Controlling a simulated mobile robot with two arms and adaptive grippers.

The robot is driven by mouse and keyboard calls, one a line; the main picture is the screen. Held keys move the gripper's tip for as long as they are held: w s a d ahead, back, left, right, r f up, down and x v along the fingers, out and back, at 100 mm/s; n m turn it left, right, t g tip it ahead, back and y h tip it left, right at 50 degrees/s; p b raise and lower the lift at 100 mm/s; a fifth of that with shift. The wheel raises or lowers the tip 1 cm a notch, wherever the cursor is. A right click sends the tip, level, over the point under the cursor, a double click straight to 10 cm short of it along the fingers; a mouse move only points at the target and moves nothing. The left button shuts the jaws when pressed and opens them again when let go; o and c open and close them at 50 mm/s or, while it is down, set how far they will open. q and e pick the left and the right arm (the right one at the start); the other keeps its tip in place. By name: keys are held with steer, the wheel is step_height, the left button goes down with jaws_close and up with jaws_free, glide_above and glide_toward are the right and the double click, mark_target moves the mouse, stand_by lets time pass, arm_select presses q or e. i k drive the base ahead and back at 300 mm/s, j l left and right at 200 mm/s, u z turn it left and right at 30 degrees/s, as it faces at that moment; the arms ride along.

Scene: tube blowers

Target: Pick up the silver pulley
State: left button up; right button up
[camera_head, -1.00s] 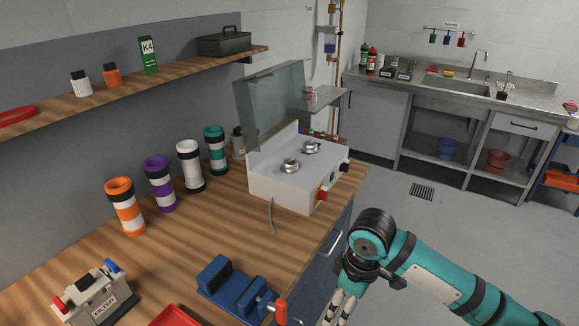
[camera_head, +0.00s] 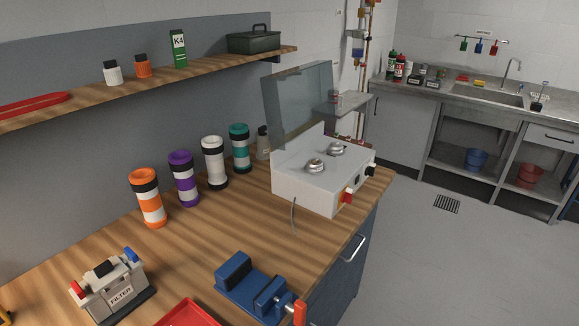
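Two silver round metal parts sit on top of the white machine (camera_head: 318,188) on the wooden workbench. The nearer silver pulley-like part (camera_head: 314,166) is at the front left of the machine's top. The farther silver part (camera_head: 337,149) is behind it to the right. I cannot tell which of them is the silver pulley. The machine's clear lid (camera_head: 298,103) stands raised behind them. Neither of my grippers is in view.
Orange (camera_head: 148,199), purple (camera_head: 183,180), white (camera_head: 214,163) and teal (camera_head: 240,148) banded tubes stand left of the machine. A blue vise (camera_head: 250,288), a filter box (camera_head: 110,287) and a red tray (camera_head: 188,314) are nearer. Open bench (camera_head: 215,235) lies between.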

mark_target(317, 168)
steer(key=i+l+u, duration=0.15)
steer(key=l+u, duration=0.7)
steer(key=i+l, duration=0.05)
steer(key=l, duration=0.05)
